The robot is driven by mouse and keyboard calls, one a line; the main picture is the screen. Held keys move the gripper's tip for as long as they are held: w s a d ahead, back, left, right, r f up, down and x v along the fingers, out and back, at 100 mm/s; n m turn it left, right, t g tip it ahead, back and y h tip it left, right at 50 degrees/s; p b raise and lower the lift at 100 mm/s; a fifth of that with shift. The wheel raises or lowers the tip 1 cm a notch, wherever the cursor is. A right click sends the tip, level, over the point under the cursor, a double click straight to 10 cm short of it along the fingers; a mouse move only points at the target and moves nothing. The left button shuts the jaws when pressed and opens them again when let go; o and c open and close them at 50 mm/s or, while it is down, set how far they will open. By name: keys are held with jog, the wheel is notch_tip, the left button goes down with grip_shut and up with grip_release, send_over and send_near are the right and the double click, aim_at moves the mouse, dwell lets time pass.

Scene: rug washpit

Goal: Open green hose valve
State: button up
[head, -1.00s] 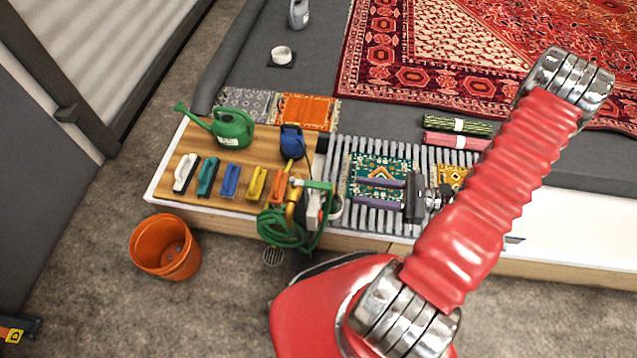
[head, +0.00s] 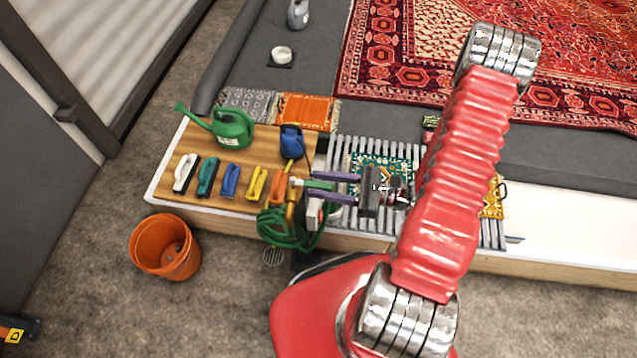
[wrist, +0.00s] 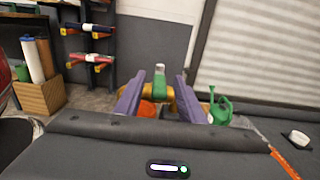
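The green valve lever (head: 318,185) sits on a brass pipe fitting (head: 291,212) at the front edge of the wooden board. A green hose (head: 283,233) hangs coiled below it. My gripper (head: 311,186) has two purple fingers, spread apart, pointing left, one on each side of the lever. In the wrist view the green valve lever (wrist: 162,93) shows between the open fingers, with gaps on both sides. The brass part is partly hidden behind the fingers there. I cannot tell the exact depth of the fingers over the lever.
A row of brushes, with a blue brush (head: 230,178), lies left of the valve. A green watering can (head: 231,129) and a blue bottle (head: 291,140) stand behind. An orange bucket (head: 165,248) is on the floor. A slatted grate (head: 340,150) lies right.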

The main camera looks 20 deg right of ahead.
jog(key=shift+w+a, duration=0.3)
jog(key=shift+a, duration=0.2)
grip_shut()
dwell(0.5)
